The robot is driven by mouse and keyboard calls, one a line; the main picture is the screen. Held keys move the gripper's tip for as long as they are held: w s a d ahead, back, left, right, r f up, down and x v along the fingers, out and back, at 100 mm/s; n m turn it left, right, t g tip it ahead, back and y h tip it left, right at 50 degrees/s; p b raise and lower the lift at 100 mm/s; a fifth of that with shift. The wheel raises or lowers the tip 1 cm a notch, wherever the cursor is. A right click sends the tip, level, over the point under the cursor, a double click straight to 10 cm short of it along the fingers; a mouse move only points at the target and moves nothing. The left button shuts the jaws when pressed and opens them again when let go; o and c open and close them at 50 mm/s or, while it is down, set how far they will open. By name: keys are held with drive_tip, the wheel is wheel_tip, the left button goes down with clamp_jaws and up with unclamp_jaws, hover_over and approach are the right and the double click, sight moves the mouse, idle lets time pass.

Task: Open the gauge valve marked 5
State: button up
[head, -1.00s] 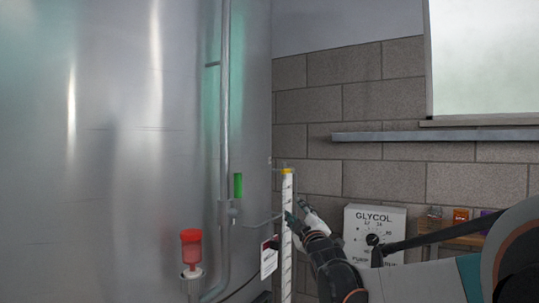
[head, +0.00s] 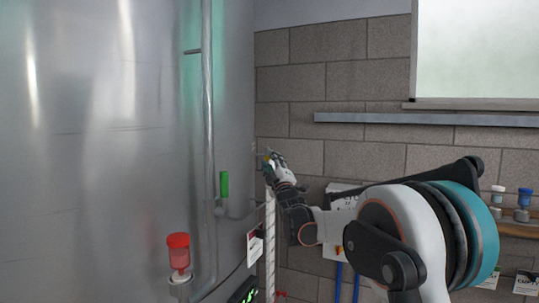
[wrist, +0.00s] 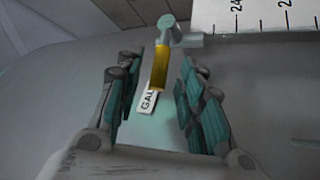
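The gauge valve's yellow handle (wrist: 159,68) hangs from a grey-green fitting (wrist: 170,30) in the wrist view. A white tag (wrist: 147,100) beside it reads "GAU" before being cut off; no 5 is legible. My gripper (wrist: 162,78) is open, with one finger on each side of the yellow handle and gaps showing on both sides. In the head view my gripper (head: 268,160) is at the top of the white scale (head: 270,235), beside the steel tank, and mostly hides the handle there.
The steel tank (head: 90,150) fills the left. A vertical pipe (head: 207,110), a green handle (head: 224,184) and a red-topped fitting (head: 179,255) stand on its side. A block wall (head: 340,155) and metal ledge (head: 420,118) lie behind. My arm partly covers the glycol box (head: 340,187).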

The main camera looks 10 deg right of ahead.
drive_tip(key=shift+p+x, duration=0.35)
drive_tip(key=shift+x, duration=1.35)
clamp_jaws()
